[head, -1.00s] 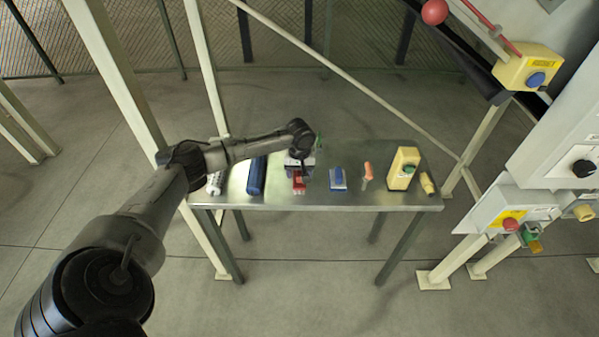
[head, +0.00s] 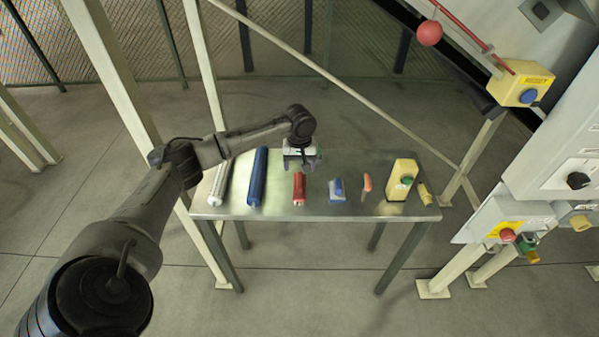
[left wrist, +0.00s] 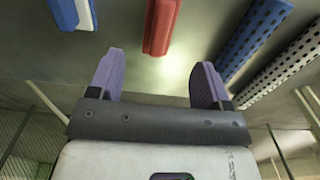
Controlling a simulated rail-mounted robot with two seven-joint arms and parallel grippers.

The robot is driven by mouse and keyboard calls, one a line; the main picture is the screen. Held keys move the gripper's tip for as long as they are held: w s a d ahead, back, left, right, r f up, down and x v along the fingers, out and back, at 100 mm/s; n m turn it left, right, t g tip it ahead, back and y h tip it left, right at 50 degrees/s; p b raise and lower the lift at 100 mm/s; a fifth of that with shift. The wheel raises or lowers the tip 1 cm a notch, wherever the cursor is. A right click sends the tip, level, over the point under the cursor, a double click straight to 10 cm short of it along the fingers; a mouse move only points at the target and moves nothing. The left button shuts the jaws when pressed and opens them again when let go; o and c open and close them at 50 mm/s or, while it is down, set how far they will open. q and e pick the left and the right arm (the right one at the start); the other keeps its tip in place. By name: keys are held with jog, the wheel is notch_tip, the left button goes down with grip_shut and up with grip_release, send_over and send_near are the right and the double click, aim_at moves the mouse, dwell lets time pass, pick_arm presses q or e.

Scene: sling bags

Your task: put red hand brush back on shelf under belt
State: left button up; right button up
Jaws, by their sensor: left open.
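The red hand brush (head: 298,188) lies on the metal shelf (head: 275,210), lengthwise front to back, between a long blue bar and a blue-and-white item. My left gripper (head: 302,164) hangs above the shelf just behind the brush, apart from it. In the left wrist view the brush (left wrist: 160,24) lies beyond the two purple fingers, about in line with the gap between them. The left gripper (left wrist: 156,72) is open with nothing between its fingers. My right gripper is not in view.
A white perforated bar (head: 220,184) and the blue bar (head: 258,177) lie left. Right of the brush are the blue-and-white item (head: 337,193), an orange-handled tool (head: 366,187) and a yellow box (head: 401,180). A dark belt edge (head: 455,67) slopes at upper right. Posts flank the shelf.

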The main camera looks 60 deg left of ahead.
pick_arm(q)
jog(key=s+d+f+m, duration=0.3)
jog(key=d+f, duration=0.2)
jog(key=d, duration=0.3)
jog(key=s+d+f+m, duration=0.2)
jog(key=d+f+m, duration=0.15)
jog(key=d, duration=0.45)
jog(key=s+d+f+m, duration=0.3)
jog(key=d+f, duration=0.2)
jog(key=d, duration=0.3)
jog(key=s+d+f+m+t+h, duration=0.1)
jog(key=s+d+f+m+t, duration=0.15)
jog(key=s+d, duration=0.75)
jog(key=s+r+m+t, duration=0.1)
jog(key=s+r, duration=0.4)
jog(key=s, duration=0.4)
jog(key=shift+d+m+y, duration=0.3)
jog(key=shift+d+y, duration=0.05)
jog(key=shift+y, duration=0.05)
